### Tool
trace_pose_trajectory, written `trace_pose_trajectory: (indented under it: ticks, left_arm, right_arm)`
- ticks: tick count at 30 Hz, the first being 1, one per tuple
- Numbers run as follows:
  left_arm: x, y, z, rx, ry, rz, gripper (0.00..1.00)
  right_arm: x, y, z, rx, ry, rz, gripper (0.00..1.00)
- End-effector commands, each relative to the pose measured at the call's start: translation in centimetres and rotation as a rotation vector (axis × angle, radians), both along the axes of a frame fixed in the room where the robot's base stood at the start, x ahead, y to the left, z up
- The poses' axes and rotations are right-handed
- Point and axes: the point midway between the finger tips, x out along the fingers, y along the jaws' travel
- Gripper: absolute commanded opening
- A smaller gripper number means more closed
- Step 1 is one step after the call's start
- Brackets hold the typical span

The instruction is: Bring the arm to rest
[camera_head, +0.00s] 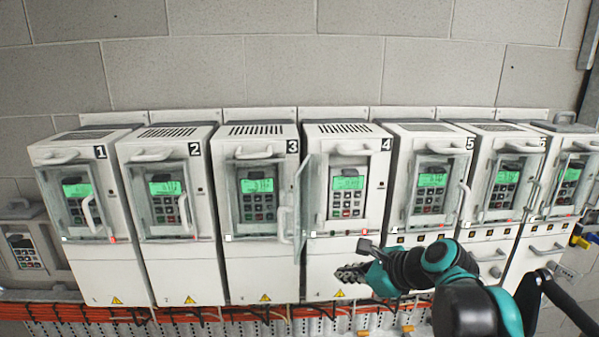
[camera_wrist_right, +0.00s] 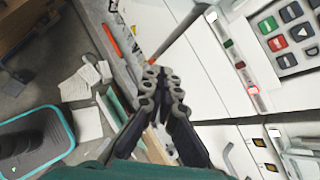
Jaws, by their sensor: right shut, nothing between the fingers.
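My right gripper (camera_head: 350,273) is in front of the lower front of drive 4 (camera_head: 321,262), its fingers pointing left. In the right wrist view the fingers (camera_wrist_right: 163,88) meet at their tips with nothing between them. Drive 4's clear door (camera_head: 303,200) stands swung open to the left, and its keypad (camera_head: 346,197) with a lit green display is uncovered. My right arm comes in from the lower right. My left gripper does not show in either view.
Drives 1 (camera_head: 101,271), 2 (camera_head: 181,273) and 3 (camera_head: 262,268) stand left of drive 4, and more drives stand to its right. Orange wiring (camera_head: 100,314) runs below. Papers (camera_wrist_right: 80,83) and a teal-rimmed thing (camera_wrist_right: 62,122) show in the right wrist view.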

Motion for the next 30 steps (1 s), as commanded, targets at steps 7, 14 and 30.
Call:
trace_pose_trajectory:
  ticks: [7, 14, 30]
  left_arm:
    - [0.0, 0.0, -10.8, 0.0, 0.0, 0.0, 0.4]
    - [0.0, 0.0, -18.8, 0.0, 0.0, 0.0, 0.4]
    - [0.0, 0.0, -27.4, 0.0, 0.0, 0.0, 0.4]
  right_arm:
    - [-6.8, -0.4, -17.3, -0.582, -0.203, 0.415, 0.0]
    - [-12.4, -2.1, -31.2, -1.095, -0.355, 0.869, 0.0]
    - [-18.3, -5.4, -46.4, -1.678, -0.482, 1.554, 0.0]
